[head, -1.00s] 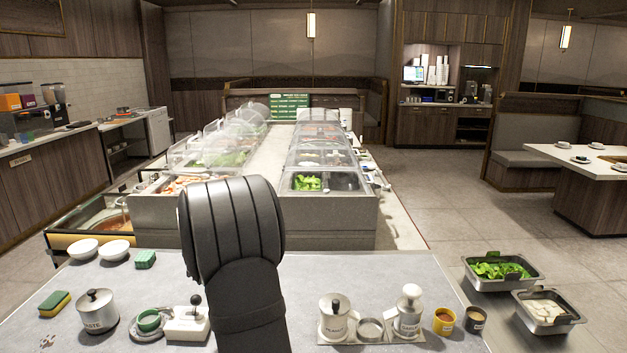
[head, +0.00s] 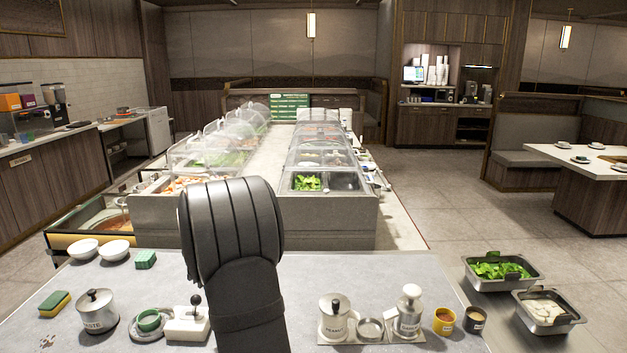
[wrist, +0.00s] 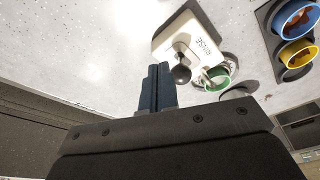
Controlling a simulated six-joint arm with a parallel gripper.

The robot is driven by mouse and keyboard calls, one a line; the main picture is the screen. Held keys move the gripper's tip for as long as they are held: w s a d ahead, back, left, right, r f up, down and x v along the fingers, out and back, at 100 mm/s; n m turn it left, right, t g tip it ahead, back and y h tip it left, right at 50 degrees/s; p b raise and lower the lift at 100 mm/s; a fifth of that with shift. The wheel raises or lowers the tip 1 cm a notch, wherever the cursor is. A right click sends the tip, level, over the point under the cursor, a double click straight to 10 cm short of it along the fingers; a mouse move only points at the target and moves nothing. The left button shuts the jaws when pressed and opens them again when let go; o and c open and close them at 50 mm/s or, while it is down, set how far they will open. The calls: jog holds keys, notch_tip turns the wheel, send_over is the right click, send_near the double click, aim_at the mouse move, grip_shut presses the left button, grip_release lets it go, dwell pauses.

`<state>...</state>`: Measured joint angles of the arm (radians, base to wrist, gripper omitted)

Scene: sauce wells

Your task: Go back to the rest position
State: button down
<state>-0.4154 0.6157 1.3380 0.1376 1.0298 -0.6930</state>
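My gripper (wrist: 158,88) shows in the wrist view, with its two dark fingers side by side and touching. Nothing shows between them. In the head view my dark arm stands upright in the middle of the counter, and the gripper itself is hidden. The white rinse box (head: 187,326) with a black ball knob stands left of my arm. It also shows in the wrist view (wrist: 196,30), right of the fingertips and apart from them as far as I can tell.
The counter (head: 400,275) holds a lidded paste pot (head: 97,312), a green-rimmed cup (head: 149,321), a sponge (head: 54,304), two white bowls (head: 83,249), a peanut pot (head: 334,318) and a yellow cup (head: 444,321). Steel food trays (head: 541,310) stand at right.

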jog(key=x, duration=0.4)
jog(key=shift+s+a+f, duration=0.1)
jog(key=shift+s+f, duration=0.05)
jog(key=shift+s, duration=0.05)
jog(key=shift+a, duration=0.4)
dwell(0.4)
jog(key=c, duration=1.7)
grip_release()
jog(key=o, duration=1.7)
jog(key=s+a+r+m+y, duration=0.1)
jog(key=s+a+r+m, duration=0.1)
jog(key=a+r+m, duration=0.3)
notch_tip(320, 180, up, 4)
jog(key=shift+s+a+r+m+t, duration=0.25)
jog(key=shift+s+m+t, duration=0.15)
jog(key=shift+m, duration=0.6)
jog(key=s+a+r+m+y, duration=0.1)
jog(key=s+a+r+m, duration=0.2)
jog(key=r+m, duration=0.25)
jog(key=x, duration=0.9)
jog(key=shift+w+a, duration=0.25)
